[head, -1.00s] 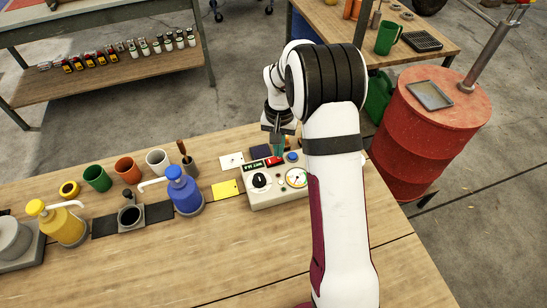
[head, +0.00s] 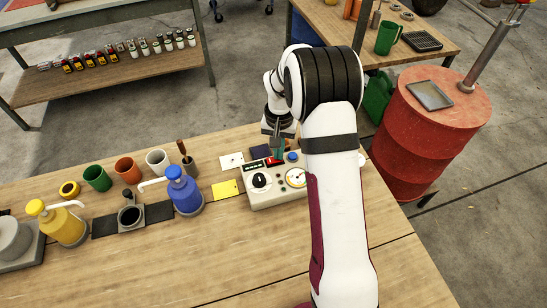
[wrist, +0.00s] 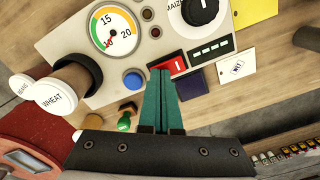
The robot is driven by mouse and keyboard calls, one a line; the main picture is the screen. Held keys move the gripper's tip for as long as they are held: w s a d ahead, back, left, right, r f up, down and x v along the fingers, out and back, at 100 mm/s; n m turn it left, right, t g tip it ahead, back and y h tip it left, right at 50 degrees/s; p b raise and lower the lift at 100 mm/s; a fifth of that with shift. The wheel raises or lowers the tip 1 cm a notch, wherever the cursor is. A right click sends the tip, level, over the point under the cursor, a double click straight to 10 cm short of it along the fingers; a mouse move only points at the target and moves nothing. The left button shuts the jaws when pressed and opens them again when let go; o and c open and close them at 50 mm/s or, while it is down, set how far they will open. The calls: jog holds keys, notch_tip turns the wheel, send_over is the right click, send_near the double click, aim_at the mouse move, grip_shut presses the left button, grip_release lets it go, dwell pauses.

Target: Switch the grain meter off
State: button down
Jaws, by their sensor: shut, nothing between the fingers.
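The grain meter (head: 278,200) is a beige box at the back edge of the wooden bench. It carries a black knob (head: 260,181), a round gauge (wrist: 114,28), a blue button (wrist: 133,80) and a red rocker switch (wrist: 178,64) with a white mark. Its display (wrist: 207,51) is dark with a row of pale dashes. My gripper (head: 278,158) is above the meter's back edge. In the wrist view its teal fingers (wrist: 162,72) are shut and empty, with the tips close beside the red switch. I cannot tell whether they touch it.
Left of the meter are a yellow card (head: 226,189), a white card (head: 231,161) and a blue pump bottle (head: 184,191). Cups labelled wheat and beans (wrist: 54,95) stand beside the meter. A red drum (head: 420,140) stands beyond the bench. The bench front is clear.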

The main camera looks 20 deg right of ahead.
jog(key=shift+r, duration=3.5)
jog(key=s+a+r, duration=0.5)
jog(key=s+r, duration=0.3)
jog(key=s, duration=0.3)
jog(key=s+a+y, duration=0.1)
jog(key=s+a, duration=0.1)
jog(key=s, duration=0.8)
jog(key=s+a, duration=0.3)
jog(key=s, duration=0.7)
jog(key=shift+s+r+y, duration=0.2)
jog(key=shift+r+y, duration=0.05)
jog(key=shift+y, duration=0.15)
jog(key=shift+a, duration=0.1)
